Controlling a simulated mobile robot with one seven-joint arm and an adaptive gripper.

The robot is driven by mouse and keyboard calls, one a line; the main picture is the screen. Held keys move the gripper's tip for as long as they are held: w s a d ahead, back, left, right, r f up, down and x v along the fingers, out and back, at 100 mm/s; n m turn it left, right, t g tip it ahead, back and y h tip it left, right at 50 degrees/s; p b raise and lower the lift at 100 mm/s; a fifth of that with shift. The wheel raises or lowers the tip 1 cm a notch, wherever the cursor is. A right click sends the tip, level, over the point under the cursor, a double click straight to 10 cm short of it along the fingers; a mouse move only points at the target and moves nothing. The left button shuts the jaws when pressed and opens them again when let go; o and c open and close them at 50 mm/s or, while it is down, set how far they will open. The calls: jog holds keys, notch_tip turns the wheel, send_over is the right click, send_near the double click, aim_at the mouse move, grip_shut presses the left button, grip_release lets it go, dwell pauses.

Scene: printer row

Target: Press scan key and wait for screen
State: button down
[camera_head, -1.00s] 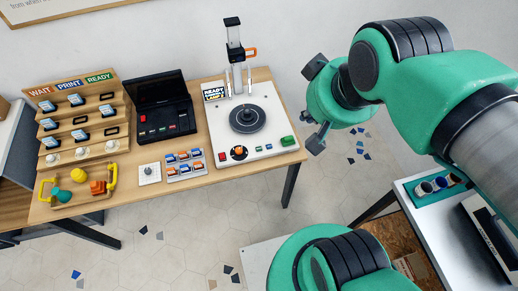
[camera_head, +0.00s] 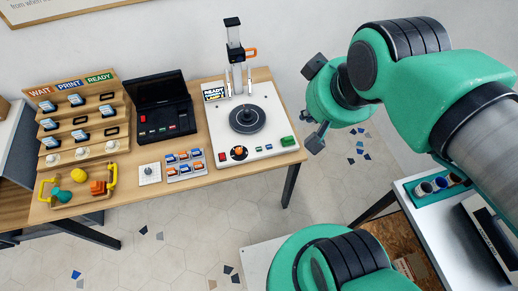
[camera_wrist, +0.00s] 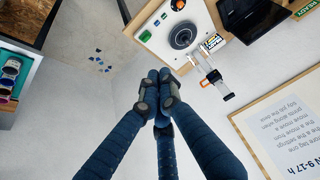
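A black device (camera_head: 150,124) with a raised dark lid stands on the wooden table at left in the head view. Small coloured keys (camera_head: 157,128) sit on its base; their labels are too small to read, so I cannot tell which is the scan key. The screen (camera_head: 160,89) in its lid looks dark. It shows partly at the top right of the wrist view. My gripper (camera_wrist: 159,78) is empty; in the wrist view its dark blue fingers meet at their tips. It is over the floor, right of the table and apart from the device.
A white machine (camera_head: 219,150) with a round dark plate, an upright post and coloured buttons stands between the device and my arm. A stepped wooden rack (camera_head: 83,153) is at left. A white table (camera_head: 415,215) is at right.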

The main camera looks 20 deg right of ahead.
jog(key=w+d+f+t+p, duration=0.15)
jog(key=w+f, duration=0.45)
jog(key=w, duration=0.6)
jog(key=t+y+p, duration=0.2)
jog(key=y+p, duration=0.1)
jog(key=p, duration=0.2)
send_over(260, 150)
notch_tip(260, 150, down, 29)
jog(key=shift+f+m+g, duration=0.1)
jog(key=shift+m+g, duration=0.15)
jog(key=shift+m, duration=0.05)
jog(key=shift+f, duration=0.1)
jog(key=shift+f+b, duration=3.55)
jog(key=shift+f, duration=0.75)
